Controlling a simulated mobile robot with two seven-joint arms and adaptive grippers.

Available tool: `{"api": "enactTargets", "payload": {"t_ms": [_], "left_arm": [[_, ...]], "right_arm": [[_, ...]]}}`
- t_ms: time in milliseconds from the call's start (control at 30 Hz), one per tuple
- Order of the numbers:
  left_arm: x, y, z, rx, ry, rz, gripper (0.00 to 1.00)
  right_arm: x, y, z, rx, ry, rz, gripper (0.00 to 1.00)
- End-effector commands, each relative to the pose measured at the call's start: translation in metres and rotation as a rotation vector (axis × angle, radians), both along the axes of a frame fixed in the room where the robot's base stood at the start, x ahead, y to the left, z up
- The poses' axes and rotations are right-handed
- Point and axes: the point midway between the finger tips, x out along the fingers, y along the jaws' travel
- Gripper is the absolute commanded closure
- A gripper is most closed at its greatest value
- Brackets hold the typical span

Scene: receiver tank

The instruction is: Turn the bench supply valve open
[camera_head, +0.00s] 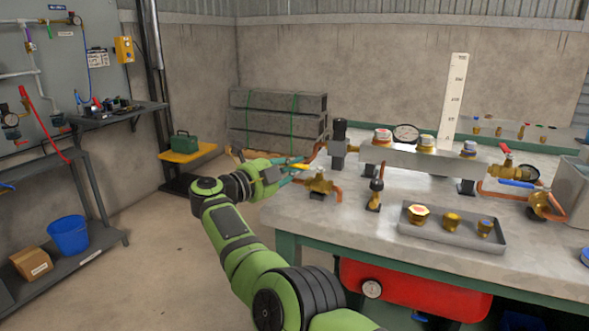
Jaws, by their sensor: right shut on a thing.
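A brass valve (319,183) sits at the left end of the bench top, with copper pipe beside it. I take it to be the bench supply valve; no label on it can be read. A small yellow handle (300,167) shows at its left, between the fingers of my right gripper (292,171). My right gripper reaches in from the front and is shut on this handle. The fingers partly hide the handle, so its exact angle is hard to tell. My left gripper is not in view.
The bench (300,215) carries a manifold (400,158) with several caps, a pressure gauge (405,134) and a grey tray (462,238) of brass fittings. A red tank (420,290) lies below. A blue bucket (69,235) is on a left shelf. The floor left of the bench is clear.

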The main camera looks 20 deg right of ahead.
Motion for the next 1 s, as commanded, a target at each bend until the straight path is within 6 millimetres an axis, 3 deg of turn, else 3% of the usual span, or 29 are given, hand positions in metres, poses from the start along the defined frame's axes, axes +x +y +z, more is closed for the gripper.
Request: {"api": "enactTargets", "payload": {"t_ms": [300, 333, 367, 400, 767, 1000], "left_arm": [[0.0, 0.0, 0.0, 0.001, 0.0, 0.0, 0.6], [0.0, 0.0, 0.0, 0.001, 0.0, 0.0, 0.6], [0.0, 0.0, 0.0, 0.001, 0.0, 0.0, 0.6], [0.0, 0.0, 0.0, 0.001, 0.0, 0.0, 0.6], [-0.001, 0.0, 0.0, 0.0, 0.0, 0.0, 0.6], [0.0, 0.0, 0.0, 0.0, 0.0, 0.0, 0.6]], "right_arm": [[-0.001, -0.002, -0.001, 0.001, 0.002, -0.006, 1.0], [-0.001, -0.002, -0.001, 0.001, 0.002, -0.006, 0.79], [-0.001, -0.002, -0.001, 0.001, 0.002, -0.006, 0.67], [-0.001, -0.002, -0.001, 0.001, 0.002, -0.006, 0.61], [-0.001, 0.001, 0.0, -0.001, -0.001, -0.003, 0.61], [-0.01, 0.023, 0.0, -0.002, -0.002, -0.001, 0.61]]}}
